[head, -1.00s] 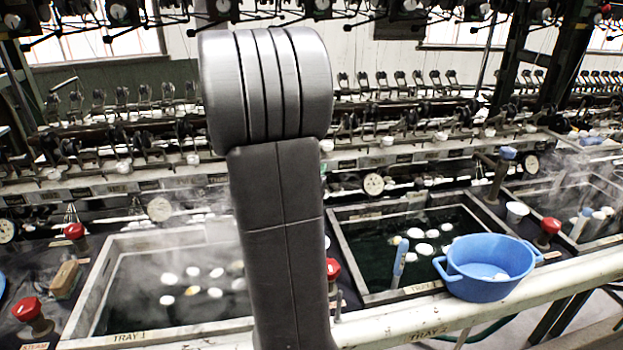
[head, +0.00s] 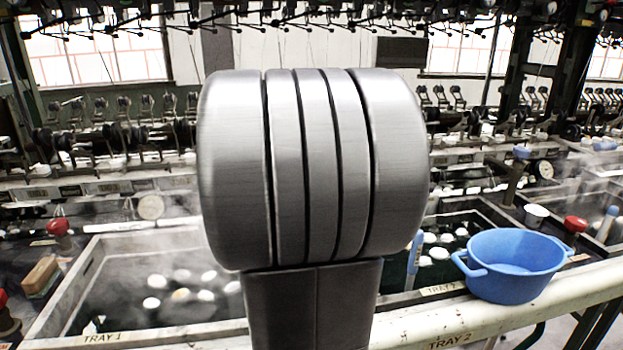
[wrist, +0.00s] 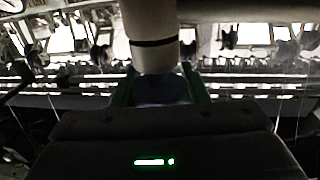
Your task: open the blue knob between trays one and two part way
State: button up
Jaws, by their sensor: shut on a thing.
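In the wrist view my gripper (wrist: 161,92) shows as two green fingers, one on each side of a dark blue thing. This looks like the blue knob (wrist: 162,92), dim and partly hidden, and my gripper is shut on it. In the head view my grey arm stands in front of the place between the trays, so the knob and gripper are hidden there. Tray one (head: 62,306) is left of my arm, with white cocoons in steaming water. Tray two (head: 478,207) is right of it, partly covered. How far the knob is turned cannot be told.
A blue two-handled basin (head: 515,265) sits on the front rail (head: 480,318) at the right. Red knobs stand at the left (head: 58,227) and right (head: 576,224). Another blue-topped valve (head: 522,152) stands beyond tray two. Reeling machinery fills the back.

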jog(key=shift+y+b, duration=0.3)
jog(key=shift+b, duration=0.45)
jog(key=o, duration=1)
jog(key=shift+c, duration=0.2)
jog(key=shift+s, duration=0.1)
jog(key=s, duration=0.7)
jog(key=shift+s+d, duration=0.15)
jog(key=shift+d, duration=0.2)
